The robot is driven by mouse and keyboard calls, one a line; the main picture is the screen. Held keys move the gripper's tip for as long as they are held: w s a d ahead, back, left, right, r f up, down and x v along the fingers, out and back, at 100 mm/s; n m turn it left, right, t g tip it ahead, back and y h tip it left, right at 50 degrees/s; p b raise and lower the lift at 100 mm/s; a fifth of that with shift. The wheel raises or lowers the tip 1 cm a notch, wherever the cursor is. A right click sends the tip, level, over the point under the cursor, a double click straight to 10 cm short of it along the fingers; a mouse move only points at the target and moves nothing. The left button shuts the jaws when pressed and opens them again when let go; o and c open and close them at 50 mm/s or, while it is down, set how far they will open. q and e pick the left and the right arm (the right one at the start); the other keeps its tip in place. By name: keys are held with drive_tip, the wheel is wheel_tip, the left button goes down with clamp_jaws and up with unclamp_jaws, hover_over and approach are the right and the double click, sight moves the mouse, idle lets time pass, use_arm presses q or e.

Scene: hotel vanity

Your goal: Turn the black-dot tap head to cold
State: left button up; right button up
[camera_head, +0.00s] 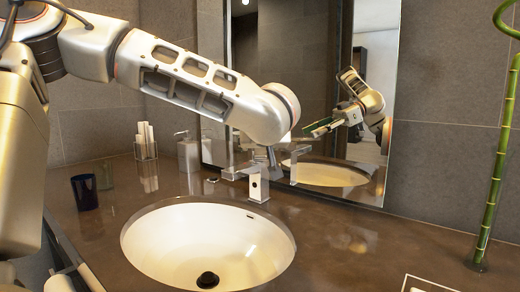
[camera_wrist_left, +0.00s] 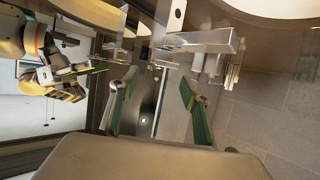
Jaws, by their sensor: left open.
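The chrome tap (camera_head: 258,186) stands behind the basin with a black dot on its front face. A flat chrome lever-like piece (camera_head: 238,171) shows at its upper left. In the left wrist view the tap (camera_wrist_left: 172,20) is at the top, with a long shiny bar (camera_wrist_left: 205,41) below it. My left gripper (camera_wrist_left: 158,80) is open and empty, its green-padded fingers apart and short of the bar. In the head view it is largely hidden by my wrist, just above and behind the tap. I cannot tell whether it touches. My right gripper is not in view.
A white sink (camera_head: 208,245) is set in the brown counter (camera_head: 390,245). A soap dispenser (camera_head: 189,154), a dark cup (camera_head: 85,191) and a holder with white rolls (camera_head: 146,143) stand left. The mirror (camera_head: 345,75) behind reflects my arm. Bamboo (camera_head: 490,190) stands right.

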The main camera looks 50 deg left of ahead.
use_arm(q)
drive_tip(key=v, duration=0.3)
drive_tip(key=shift+s+d, duration=0.2)
drive_tip(key=shift+d, duration=0.05)
idle(0.4)
